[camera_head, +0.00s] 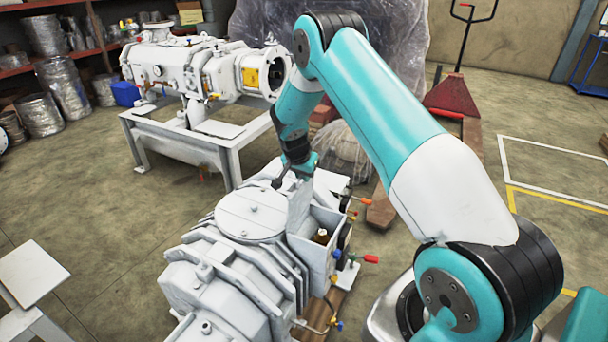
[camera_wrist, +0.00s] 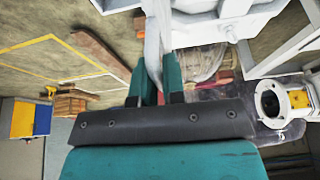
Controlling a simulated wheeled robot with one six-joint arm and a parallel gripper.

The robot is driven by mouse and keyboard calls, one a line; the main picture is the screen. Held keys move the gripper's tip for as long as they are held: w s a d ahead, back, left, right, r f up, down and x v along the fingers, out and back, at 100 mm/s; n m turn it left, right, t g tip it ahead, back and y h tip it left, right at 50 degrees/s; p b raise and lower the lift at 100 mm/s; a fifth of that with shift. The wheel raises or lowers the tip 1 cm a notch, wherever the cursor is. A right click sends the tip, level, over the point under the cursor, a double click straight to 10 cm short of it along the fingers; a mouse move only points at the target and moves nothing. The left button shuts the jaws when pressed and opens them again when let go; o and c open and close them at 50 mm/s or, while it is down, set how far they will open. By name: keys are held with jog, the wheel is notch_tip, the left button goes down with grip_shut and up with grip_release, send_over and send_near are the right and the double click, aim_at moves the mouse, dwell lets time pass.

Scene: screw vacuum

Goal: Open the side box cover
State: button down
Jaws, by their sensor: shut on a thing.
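The white vacuum machine (camera_head: 235,265) stands in the lower middle of the head view. Its side box (camera_head: 318,252) is on the right of the round top plate and is open at the top, with a small brown item (camera_head: 321,236) inside. The side box cover (camera_head: 300,208) stands up steeply at the box's left edge. My gripper (camera_head: 297,174) is at the cover's upper edge. In the wrist view my gripper (camera_wrist: 154,82) has its teal fingers closed around the thin white cover (camera_wrist: 153,45). The fingers partly hide the gripped edge.
Red- and blue-handled valves (camera_head: 370,259) stick out right of the box. A second white machine (camera_head: 190,72) stands on a frame behind. A white stool (camera_head: 32,275) is at lower left. A red pallet jack (camera_head: 455,95) stands at back right. Open floor lies at right.

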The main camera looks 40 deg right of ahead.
jog(key=c, duration=1.2)
grip_release()
jog(key=v, duration=1.7)
jog(key=shift+r, duration=0.25)
jog(key=shift+p, duration=0.3)
jog(key=s+a+r+n+y+p, duration=0.55)
jog(key=s+a+r+n, duration=0.5)
jog(key=a, duration=0.55)
jog(key=s+a+r+n+y+p, duration=0.1)
jog(key=s+a+r+n, duration=0.2)
jog(key=s, duration=0.4)
jog(key=s+a+r+n+g+y+p, duration=0.1)
jog(key=s+a+r+n+p, duration=0.1)
jog(key=s, duration=0.5)
jog(key=s+a+r+n+g+y+p, duration=0.1)
jog(key=s+a+r+n, duration=0.4)
jog(key=s, duration=0.2)
jog(key=shift+s+a+r+p, duration=0.35)
jog(key=shift+a+r+p, duration=0.05)
